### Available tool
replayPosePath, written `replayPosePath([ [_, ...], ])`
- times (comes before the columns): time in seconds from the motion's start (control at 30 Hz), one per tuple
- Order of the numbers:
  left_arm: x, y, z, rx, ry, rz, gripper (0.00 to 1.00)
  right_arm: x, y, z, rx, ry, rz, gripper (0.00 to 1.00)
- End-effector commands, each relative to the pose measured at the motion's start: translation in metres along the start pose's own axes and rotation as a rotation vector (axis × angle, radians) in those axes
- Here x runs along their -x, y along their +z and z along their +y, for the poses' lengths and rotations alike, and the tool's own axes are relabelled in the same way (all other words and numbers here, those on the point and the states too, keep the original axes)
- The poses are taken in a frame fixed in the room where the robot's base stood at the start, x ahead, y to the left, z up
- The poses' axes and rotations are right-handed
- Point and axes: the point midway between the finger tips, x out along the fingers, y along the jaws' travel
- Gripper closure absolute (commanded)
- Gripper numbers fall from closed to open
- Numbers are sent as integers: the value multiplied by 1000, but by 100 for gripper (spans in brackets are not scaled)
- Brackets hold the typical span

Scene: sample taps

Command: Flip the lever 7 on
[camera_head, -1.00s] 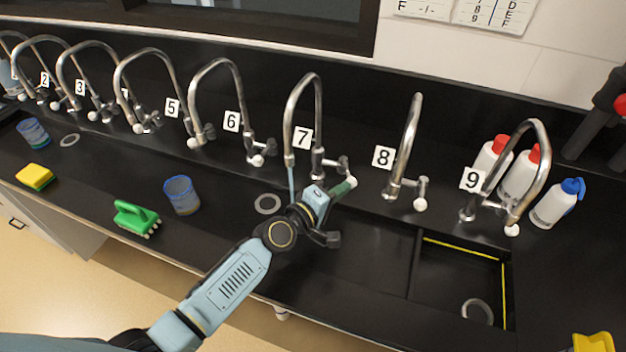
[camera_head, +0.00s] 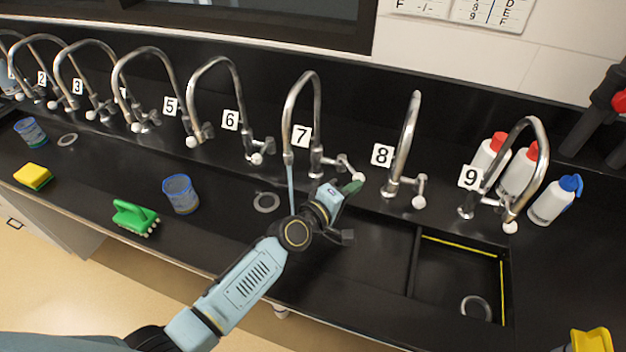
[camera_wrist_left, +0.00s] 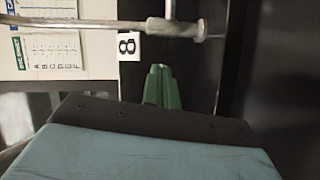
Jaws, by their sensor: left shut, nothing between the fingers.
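Tap 7 (camera_head: 318,105) is a curved steel tap behind the label 7 (camera_head: 302,136). A pale blue stream (camera_head: 291,185) runs down from its spout. Its lever (camera_head: 359,177) ends in a white ball and points to the right, toward the front. My left gripper (camera_head: 351,187) has green fingers, shut and empty, just in front of and below the ball. I cannot tell whether they touch. In the left wrist view the shut green fingers (camera_wrist_left: 162,72) point toward the label 8 (camera_wrist_left: 129,46); lever 7 is not clearly visible there. My right gripper is not in view.
Tap 8 (camera_head: 406,145) stands close to the right of the gripper, and tap 6 (camera_head: 233,100) to the left. A sink basin (camera_head: 455,275) lies right front. A blue-rimmed cup (camera_head: 181,195), green brush (camera_head: 134,217) and yellow sponge (camera_head: 33,176) are on the left counter.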

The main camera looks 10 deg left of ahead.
Motion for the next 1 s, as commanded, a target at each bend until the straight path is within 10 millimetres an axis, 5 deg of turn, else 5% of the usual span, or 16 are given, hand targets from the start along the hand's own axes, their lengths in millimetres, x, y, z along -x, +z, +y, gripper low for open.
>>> replayPosePath([
  [0.23,5,0,2,0,1,-4,100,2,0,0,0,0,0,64],
  [0.43,31,-7,5,-3,2,-13,100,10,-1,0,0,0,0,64],
  [0.8,90,38,12,2,2,-12,100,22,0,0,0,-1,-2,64],
  [1.0,107,50,14,0,3,-12,100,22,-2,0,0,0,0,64],
])
